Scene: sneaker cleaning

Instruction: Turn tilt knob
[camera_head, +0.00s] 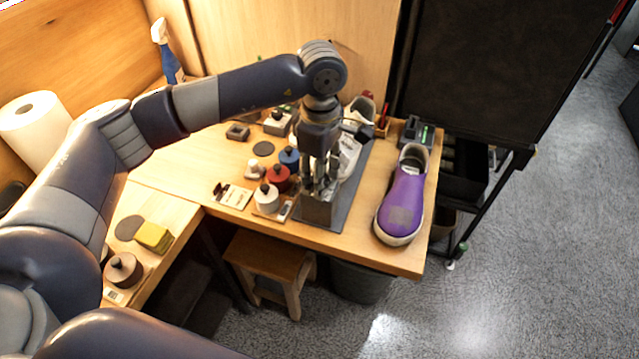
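My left gripper (320,188) points down over a grey block-shaped stand (318,212) near the table's front edge. Its fingers overlap the stand's top, and I cannot tell whether they touch it, are open or grip anything. No tilt knob can be made out for sure; the gripper hides part of the stand. A white-and-grey sneaker (350,150) is behind the gripper, partly hidden by it. Left of the stand are capped round pieces: a blue one (289,158), a red one (277,179) and a white one (266,198). My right gripper is not in view.
A purple shoe (402,205) lies at the table's right end. A brown round jar (123,269) and a yellow sponge (153,237) are on the left table section. A paper roll (35,128) and a spray bottle (166,52) stand further back. A stool (268,263) is below.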

